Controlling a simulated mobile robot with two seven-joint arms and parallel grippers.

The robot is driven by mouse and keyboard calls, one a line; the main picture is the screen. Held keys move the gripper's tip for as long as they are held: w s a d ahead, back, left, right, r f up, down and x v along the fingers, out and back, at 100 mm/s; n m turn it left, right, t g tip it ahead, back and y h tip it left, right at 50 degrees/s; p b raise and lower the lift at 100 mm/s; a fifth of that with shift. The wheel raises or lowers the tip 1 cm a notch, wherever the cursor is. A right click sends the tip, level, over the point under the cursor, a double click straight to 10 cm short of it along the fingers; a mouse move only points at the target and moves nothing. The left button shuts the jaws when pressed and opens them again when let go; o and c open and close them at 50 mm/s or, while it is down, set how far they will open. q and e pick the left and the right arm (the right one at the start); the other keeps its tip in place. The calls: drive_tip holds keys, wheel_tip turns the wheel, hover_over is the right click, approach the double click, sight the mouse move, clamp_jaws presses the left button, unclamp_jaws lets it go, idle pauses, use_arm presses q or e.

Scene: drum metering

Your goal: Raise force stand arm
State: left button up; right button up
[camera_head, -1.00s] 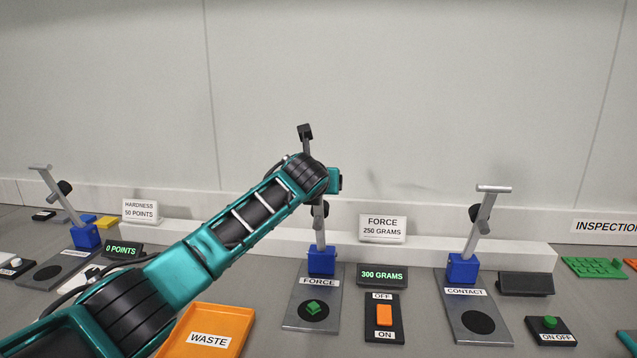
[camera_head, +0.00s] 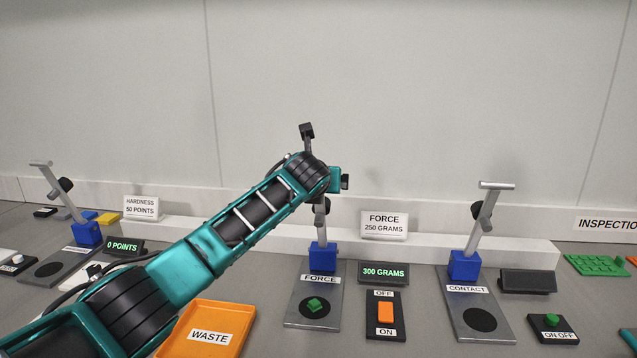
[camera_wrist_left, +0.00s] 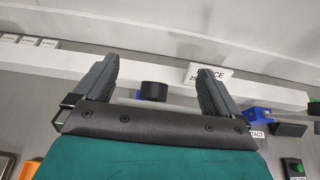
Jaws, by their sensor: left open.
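The force stand (camera_head: 313,298) is a grey plate with a blue block (camera_head: 322,257) and a tilted grey arm (camera_head: 321,227), mostly hidden behind my left arm. A green piece (camera_head: 316,304) lies on the black disc of its plate. My left gripper (camera_wrist_left: 153,85) is open at the stand's upper part. In the left wrist view a black cylinder (camera_wrist_left: 154,91) shows between the two fingers, apart from both. In the head view the fingers are hidden by my own wrist. My right gripper does not show.
The display (camera_head: 384,273) reads 300 GRAMS, above an orange OFF/ON switch (camera_head: 386,313). The contact stand (camera_head: 480,320) is to the right, the hardness stand (camera_head: 55,268) far left. An orange waste tray (camera_head: 245,318) lies in front. A white ledge (camera_head: 440,235) runs behind.

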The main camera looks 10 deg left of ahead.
use_arm(q)
drive_tip(key=v, duration=1.3)
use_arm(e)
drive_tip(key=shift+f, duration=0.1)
use_arm(q)
drive_tip(key=shift+c, duration=0.3)
